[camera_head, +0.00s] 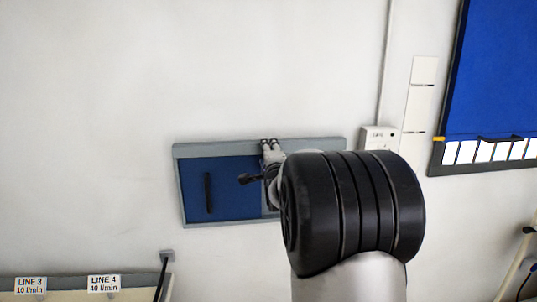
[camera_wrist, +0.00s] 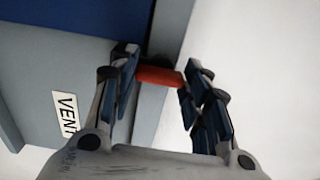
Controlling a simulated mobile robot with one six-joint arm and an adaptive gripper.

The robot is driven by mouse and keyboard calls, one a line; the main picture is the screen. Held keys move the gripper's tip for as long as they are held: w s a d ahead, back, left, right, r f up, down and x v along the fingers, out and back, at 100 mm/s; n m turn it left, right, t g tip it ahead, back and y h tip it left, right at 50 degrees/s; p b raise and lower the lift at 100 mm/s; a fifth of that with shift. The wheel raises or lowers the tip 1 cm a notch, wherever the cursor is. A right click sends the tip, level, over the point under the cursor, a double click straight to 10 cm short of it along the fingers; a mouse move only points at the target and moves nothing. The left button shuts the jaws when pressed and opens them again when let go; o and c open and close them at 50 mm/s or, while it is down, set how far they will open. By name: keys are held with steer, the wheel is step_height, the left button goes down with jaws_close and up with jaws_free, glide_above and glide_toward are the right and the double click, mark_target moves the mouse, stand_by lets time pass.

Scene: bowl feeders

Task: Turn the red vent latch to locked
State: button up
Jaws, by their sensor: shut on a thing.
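The red vent latch (camera_wrist: 158,76) shows in the wrist view as a short red bar between the two fingers of my gripper (camera_wrist: 160,82). The fingers are shut on it, one at each end. The latch sits by the edge of a grey frame, next to a label reading "VENT" (camera_wrist: 66,113). In the head view, the blue vent panel (camera_head: 232,190) in its grey frame is on the wall. My arm covers its right part, and the latch is hidden there. I cannot tell from these views whether the latch is at locked.
A dark vertical handle (camera_head: 208,193) is on the blue panel's left part. A white socket box (camera_head: 378,138) is on the wall to the right, below a cable. A blue board (camera_head: 500,70) hangs at the upper right. Labels for lines 3 and 4 (camera_head: 104,284) are at the lower left.

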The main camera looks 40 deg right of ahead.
steer(key=o, duration=1.1)
steer(key=shift+c, duration=0.2)
steer(key=shift+s, duration=0.1)
steer(key=v, duration=1.2)
steer(key=shift+d, duration=0.1)
